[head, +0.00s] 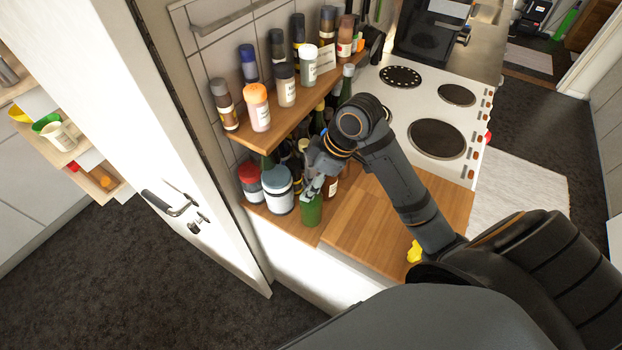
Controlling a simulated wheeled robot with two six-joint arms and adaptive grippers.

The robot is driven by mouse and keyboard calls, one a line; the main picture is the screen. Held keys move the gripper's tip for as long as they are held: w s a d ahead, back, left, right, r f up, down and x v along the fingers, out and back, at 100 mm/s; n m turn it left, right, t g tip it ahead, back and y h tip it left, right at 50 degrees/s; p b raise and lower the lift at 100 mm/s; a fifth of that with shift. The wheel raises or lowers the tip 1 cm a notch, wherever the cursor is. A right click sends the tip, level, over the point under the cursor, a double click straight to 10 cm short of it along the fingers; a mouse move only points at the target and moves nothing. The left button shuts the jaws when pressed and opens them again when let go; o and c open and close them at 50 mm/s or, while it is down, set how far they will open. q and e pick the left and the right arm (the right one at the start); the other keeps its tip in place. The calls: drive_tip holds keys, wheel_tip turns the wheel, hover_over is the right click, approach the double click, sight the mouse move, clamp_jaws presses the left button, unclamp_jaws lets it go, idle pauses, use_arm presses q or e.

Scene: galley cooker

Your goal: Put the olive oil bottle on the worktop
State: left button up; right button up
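A green bottle (311,211), which looks like the olive oil bottle, stands upright at the front end of the lower wooden shelf, beside the worktop. My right arm reaches across the worktop from the right. My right gripper (313,185) is at the top of this bottle, and its fingers overlap the bottle's upper part. The gripper hides the bottle's neck, and I cannot tell whether the fingers have closed on it. The wooden worktop (365,232) is mostly bare, with my forearm above it. My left gripper is not in view.
An upper shelf (268,138) with several spice jars hangs above. A yellow object (414,252) lies at the worktop's right. The white cooker (412,110) adjoins behind. A door (195,170) stands left.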

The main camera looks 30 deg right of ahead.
drive_tip(key=shift+r, duration=0.45)
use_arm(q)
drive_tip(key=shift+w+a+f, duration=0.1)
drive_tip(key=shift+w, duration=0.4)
use_arm(e)
drive_tip(key=v, duration=1.1)
drive_tip(key=shift+s+r, duration=0.2)
drive_tip(key=shift+r, duration=0.05)
